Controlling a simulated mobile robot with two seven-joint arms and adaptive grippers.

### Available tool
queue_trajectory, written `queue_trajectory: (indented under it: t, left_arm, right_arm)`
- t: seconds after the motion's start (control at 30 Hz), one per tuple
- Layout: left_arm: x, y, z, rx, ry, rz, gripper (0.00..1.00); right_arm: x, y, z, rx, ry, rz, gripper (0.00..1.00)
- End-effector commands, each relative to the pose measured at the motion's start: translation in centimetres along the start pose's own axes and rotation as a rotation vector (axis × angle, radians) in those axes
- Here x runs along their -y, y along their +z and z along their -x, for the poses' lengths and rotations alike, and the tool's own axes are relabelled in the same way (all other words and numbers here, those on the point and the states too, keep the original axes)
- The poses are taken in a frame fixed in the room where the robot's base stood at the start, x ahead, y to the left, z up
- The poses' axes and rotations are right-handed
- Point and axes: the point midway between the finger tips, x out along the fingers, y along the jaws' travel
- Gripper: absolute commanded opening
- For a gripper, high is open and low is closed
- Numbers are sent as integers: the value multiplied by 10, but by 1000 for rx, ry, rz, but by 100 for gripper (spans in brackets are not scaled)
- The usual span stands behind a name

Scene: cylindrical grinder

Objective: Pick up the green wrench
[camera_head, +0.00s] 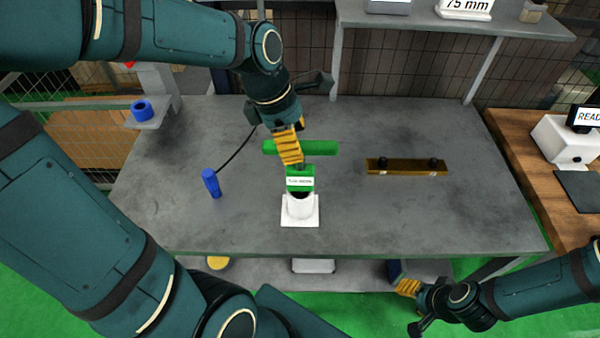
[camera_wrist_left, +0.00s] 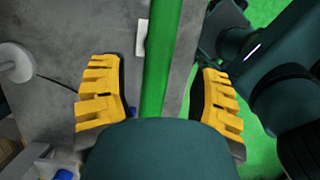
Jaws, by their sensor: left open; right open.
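The green wrench (camera_head: 322,147) shows in the head view as a horizontal green bar above the table, with a green labelled block (camera_head: 300,181) below it at the white holder (camera_head: 300,211). My left gripper (camera_head: 290,152) is at the bar from above and partly hides its middle. In the left wrist view the bar (camera_wrist_left: 161,65) runs between the open yellow fingers of the left gripper (camera_wrist_left: 160,95), with a gap on both sides. My right gripper (camera_head: 410,306) is open and empty, low in front of the table's right half.
A blue ring (camera_head: 142,110) is at the back left. The table's front right is clear.

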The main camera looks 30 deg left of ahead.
Motion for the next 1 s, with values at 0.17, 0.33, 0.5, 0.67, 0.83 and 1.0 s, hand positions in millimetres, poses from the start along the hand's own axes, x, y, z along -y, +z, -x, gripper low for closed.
queue_trajectory:
  t: [0.17, 0.33, 0.5, 0.67, 0.83, 1.0]
  left_arm:
    - [-2, 3, -29, -2, -5, -2, 63]
    - [-2, 4, -42, 0, -2, 0, 63]
    - [-2, 4, -42, 0, 0, 0, 63]
    - [-2, 4, -41, 0, -1, 0, 33]
    - [-2, 4, -41, 0, -1, 0, 0]
    - [-3, 4, -41, 1, 1, -1, 0]
  right_arm:
    - [-3, 3, -8, 6, -1, 2, 47]
    - [-4, 5, -10, 10, -1, 3, 47]
    - [-4, 5, -10, 10, -1, 3, 47]
    - [-4, 5, -10, 9, -1, 3, 47]
    - [-4, 4, -10, 9, -1, 3, 47]
    - [-4, 4, -10, 9, -1, 3, 47]
